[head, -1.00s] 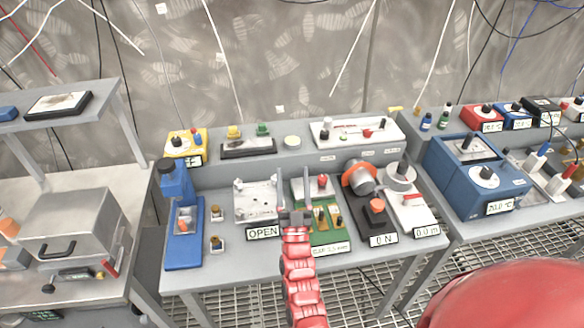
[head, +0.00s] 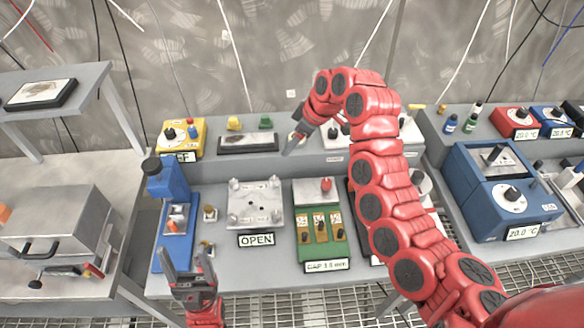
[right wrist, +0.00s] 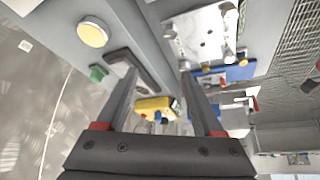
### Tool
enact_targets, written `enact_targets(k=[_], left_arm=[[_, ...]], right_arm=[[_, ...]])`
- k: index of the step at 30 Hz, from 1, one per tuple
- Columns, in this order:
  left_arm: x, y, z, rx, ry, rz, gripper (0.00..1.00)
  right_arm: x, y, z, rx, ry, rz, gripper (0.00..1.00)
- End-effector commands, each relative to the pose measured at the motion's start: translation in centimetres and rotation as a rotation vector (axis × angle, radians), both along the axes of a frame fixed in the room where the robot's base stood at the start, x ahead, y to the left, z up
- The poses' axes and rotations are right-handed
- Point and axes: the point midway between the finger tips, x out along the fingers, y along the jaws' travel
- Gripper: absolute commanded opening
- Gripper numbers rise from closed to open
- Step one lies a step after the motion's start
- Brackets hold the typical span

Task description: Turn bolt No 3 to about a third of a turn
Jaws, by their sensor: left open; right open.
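The white square plate (head: 255,208) with bolts at its corners lies on the bench, with a label reading OPEN (head: 256,240) in front of it. I cannot read bolt numbers, so I cannot tell which bolt is No 3. The plate also shows in the right wrist view (right wrist: 200,38), at top right. My left gripper (head: 186,256) is open and empty at the bench's front edge, left of and nearer than the plate. My right gripper (head: 294,132) is open and empty above the rear shelf, behind and right of the plate. In the right wrist view its fingers (right wrist: 158,75) are spread apart.
A blue press-like device (head: 176,190) stands left of the plate. A green gap block (head: 322,248) sits to its right. A yellow box (head: 183,137) and a dark tray (head: 248,143) are on the rear shelf. My right arm hides things on the bench's right side.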

Motion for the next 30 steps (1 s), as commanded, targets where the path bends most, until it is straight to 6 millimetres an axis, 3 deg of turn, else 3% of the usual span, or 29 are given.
enact_targets(k=[3,8,17,21,30], left_arm=[[0.0,0.0,0.0,0.000,0.000,0.000,0.69],[0.0,0.0,0.0,0.000,0.000,0.000,0.69],[0.0,0.0,-0.3,0.000,0.000,0.000,0.69],[0.0,0.0,1.4,0.000,0.000,0.000,0.69],[0.0,0.0,3.1,0.000,0.000,0.000,0.69]], right_arm=[[-1.8,-0.3,0.1,-0.047,0.051,0.056,0.69],[-2.0,0.1,-0.8,-0.051,0.062,0.067,0.69],[-1.3,1.9,-5.5,-0.054,0.062,0.066,0.69],[-0.9,2.8,-8.3,-0.054,0.069,0.066,0.69],[0.1,4.5,-13.0,-0.056,0.065,0.062,0.69]])
